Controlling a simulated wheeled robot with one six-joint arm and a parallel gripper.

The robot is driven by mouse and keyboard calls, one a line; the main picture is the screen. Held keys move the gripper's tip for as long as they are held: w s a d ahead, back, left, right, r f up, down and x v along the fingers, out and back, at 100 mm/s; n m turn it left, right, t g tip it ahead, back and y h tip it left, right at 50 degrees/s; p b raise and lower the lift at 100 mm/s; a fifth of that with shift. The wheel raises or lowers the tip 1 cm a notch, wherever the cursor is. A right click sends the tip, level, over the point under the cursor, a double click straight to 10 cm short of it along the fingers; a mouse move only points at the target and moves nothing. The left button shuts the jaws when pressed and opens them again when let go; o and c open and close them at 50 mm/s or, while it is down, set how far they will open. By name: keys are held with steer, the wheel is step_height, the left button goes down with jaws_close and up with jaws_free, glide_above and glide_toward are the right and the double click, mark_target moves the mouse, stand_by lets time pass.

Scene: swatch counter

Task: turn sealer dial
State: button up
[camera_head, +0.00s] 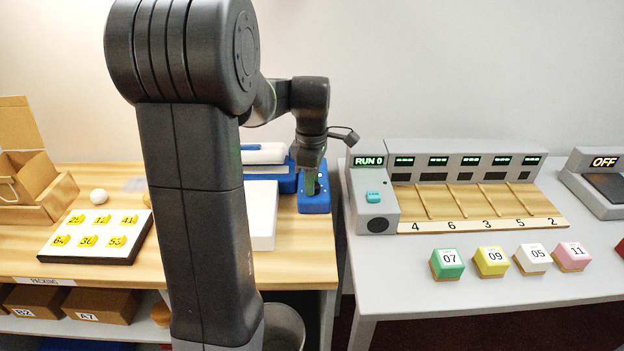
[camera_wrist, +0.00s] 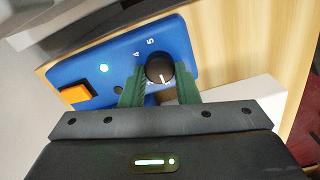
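The sealer is a blue unit; its front panel (camera_wrist: 182,42) fills the upper middle of the wrist view, and its blue end (camera_head: 316,203) shows below my wrist in the head view. The black round dial (camera_wrist: 159,67) has a white pointer line on its lower part, toward my gripper. The numbers 4 and 5 are printed above the dial; other marks are hidden. My gripper (camera_wrist: 160,80) has its green fingers on both sides of the dial, seemingly touching it. In the head view my gripper (camera_head: 311,184) is at the sealer, its fingers mostly hidden.
A white box (camera_head: 262,215) stands close by. To the right, a grey counter (camera_head: 455,270) holds a RUN 0 machine (camera_head: 372,192) and several colored blocks.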

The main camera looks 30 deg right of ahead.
steer(key=shift+m+p, duration=0.3)
steer(key=shift+c, duration=0.4)
steer(key=shift+r+m+p, duration=0.15)
steer(key=shift+m+p, duration=0.45)
steer(key=shift+m, duration=0.4)
steer(key=m+p, duration=0.1)
steer(key=m, duration=0.2)
steer(key=shift+d+m+p, duration=0.1)
steer(key=shift+m+p, duration=0.2)
steer(key=shift+m, duration=0.1)
steer(key=m+p, duration=0.1)
steer(key=m, duration=0.2)
steer(key=shift+m, duration=0.3)
steer(key=m+p, duration=0.1)
steer(key=m, duration=0.2)
steer(key=shift+d+m, duration=0.1)
steer(key=shift+m, duration=0.2)
steer(key=m+p, duration=0.1)
steer(key=m, duration=0.5)
steer(key=shift+d+p, duration=0.1)
steer(key=shift+p, duration=0.2)
steer(key=m, duration=0.7)
steer(key=shift+s+p, duration=0.1)
steer(key=shift+p, duration=0.3)
